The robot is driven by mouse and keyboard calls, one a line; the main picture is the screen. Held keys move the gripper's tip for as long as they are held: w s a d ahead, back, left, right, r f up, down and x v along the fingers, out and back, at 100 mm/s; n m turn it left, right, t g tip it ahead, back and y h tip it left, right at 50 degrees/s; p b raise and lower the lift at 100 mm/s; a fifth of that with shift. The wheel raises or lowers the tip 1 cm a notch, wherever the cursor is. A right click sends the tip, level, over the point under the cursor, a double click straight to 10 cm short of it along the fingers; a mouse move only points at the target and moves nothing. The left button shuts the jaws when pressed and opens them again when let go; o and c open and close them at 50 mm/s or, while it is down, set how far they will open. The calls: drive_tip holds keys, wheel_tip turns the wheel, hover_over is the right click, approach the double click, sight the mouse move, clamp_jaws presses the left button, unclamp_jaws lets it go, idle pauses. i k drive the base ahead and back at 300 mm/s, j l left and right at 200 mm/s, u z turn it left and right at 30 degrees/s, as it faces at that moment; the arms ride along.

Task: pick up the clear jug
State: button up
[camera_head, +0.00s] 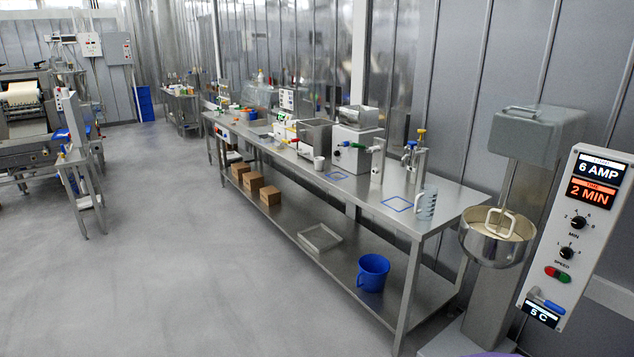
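The clear jug (427,203) stands upright near the right end of the long steel table's top (440,222). It is see-through with a pale handle on its left side. It stands apart from the mixer bowl to its right. My gripper is not in this view.
A mixer with a steel bowl (492,243) stands at the right, beside a control panel (570,235). A blue bucket (372,272), a shallow tray (320,237) and cardboard boxes (270,195) are on the lower shelf. Machines (357,147) stand along the tabletop.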

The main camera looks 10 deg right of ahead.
sight(425, 201)
drive_tip(key=i+j+z, duration=0.25)
drive_tip(key=i+z, duration=0.15)
drive_tip(key=i+j+z, duration=1)
drive_tip(key=j+z, duration=0.25)
drive_tip(key=i+j+z, duration=0.15)
drive_tip(key=j+z, duration=0.25)
drive_tip(key=i+j+z, duration=0.1)
drive_tip(key=j+z, duration=0.95)
drive_tip(key=j, duration=0.15)
